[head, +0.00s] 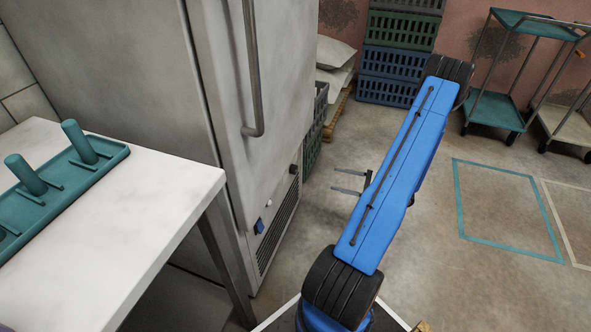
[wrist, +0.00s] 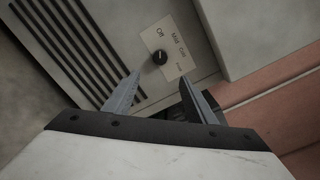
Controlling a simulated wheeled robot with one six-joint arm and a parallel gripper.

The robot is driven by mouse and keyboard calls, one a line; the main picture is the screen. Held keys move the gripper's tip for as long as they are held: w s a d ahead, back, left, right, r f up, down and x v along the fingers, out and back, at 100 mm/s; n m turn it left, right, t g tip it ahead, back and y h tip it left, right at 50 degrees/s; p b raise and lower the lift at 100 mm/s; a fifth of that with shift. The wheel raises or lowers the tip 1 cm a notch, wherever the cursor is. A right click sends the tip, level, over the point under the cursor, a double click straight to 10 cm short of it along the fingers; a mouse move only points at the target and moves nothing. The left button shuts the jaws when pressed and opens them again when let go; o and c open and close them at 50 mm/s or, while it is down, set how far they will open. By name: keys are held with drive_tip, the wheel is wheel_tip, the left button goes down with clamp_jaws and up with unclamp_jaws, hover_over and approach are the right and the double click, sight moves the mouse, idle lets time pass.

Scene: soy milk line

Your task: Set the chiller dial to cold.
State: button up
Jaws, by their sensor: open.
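The chiller (head: 225,100) is a tall pale cabinet with a lower front panel. Its dial (wrist: 159,57) is a small black round knob beside a cream label (wrist: 178,45) reading Off, Mid and what looks like Cold. A faint light mark on the knob seems to face the Off side, but it is too small to be sure. In the head view the dial (head: 293,169) is a dark spot at the panel's far end. My gripper (head: 335,180) is open and empty, apart from the panel and pointing at it. In the wrist view the dial shows just beyond and between the fingertips (wrist: 160,77).
A vent grille (wrist: 80,40) lies left of the dial. A blue switch (head: 259,226) sits at the panel's near end. The door handle (head: 253,70) hangs above. A white table (head: 150,200) stands at left.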

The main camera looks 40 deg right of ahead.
sight(294, 170)
drive_tip(key=x, duration=1.7)
drive_tip(key=shift+w, duration=0.25)
drive_tip(key=c, duration=1)
